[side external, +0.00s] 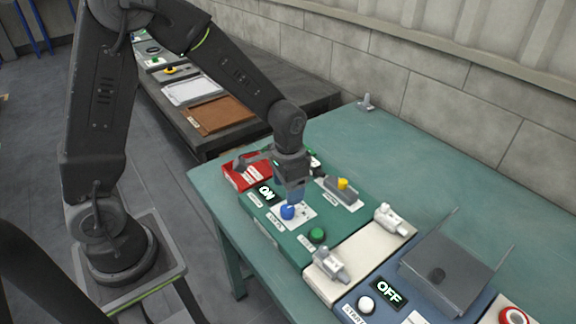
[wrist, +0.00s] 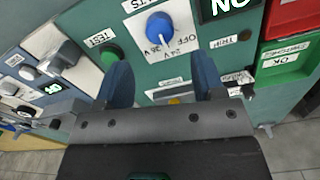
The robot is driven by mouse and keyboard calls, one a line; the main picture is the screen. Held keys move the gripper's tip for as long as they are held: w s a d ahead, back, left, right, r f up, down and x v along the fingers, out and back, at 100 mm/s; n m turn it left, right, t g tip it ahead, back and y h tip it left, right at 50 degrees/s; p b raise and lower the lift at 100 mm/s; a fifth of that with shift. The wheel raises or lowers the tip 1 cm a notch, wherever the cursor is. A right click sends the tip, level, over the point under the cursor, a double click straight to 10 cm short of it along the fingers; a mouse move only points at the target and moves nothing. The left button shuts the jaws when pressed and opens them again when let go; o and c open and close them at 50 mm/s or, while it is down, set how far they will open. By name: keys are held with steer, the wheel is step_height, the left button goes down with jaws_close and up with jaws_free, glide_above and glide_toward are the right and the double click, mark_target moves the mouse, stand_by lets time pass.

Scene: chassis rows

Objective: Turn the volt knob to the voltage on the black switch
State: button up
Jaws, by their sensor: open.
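The blue volt knob (side external: 288,212) sits on a white plate on the green panel. It also shows in the wrist view (wrist: 160,29), with a white plate around it marked OFF and with V values that are small and partly unreadable. My gripper (side external: 291,197) is over the panel close to the knob, and its jaws are open. In the wrist view my two blue fingers (wrist: 163,78) stand apart with nothing between them, and the knob lies beyond their tips. I cannot make out a black switch with a readable voltage.
A green TEST button (wrist: 110,56) is beside the knob. A lit ON display (side external: 267,192), a yellow-topped grey part (side external: 342,184) and a red box (side external: 240,174) are around it. A blue panel with an OFF display (side external: 389,292) stands at right.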

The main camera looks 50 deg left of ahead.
mark_target(287, 208)
step_height(287, 208, up, 7)
stand_by(0.3)
steer(key=shift+f, duration=0.1)
steer(key=s+r+n+t, duration=0.2)
steer(key=s+r+t, duration=0.3)
steer(key=s+r, duration=0.7)
steer(key=s, duration=0.3)
steer(key=shift+s+a+t, duration=0.2)
steer(key=shift+t, duration=0.1)
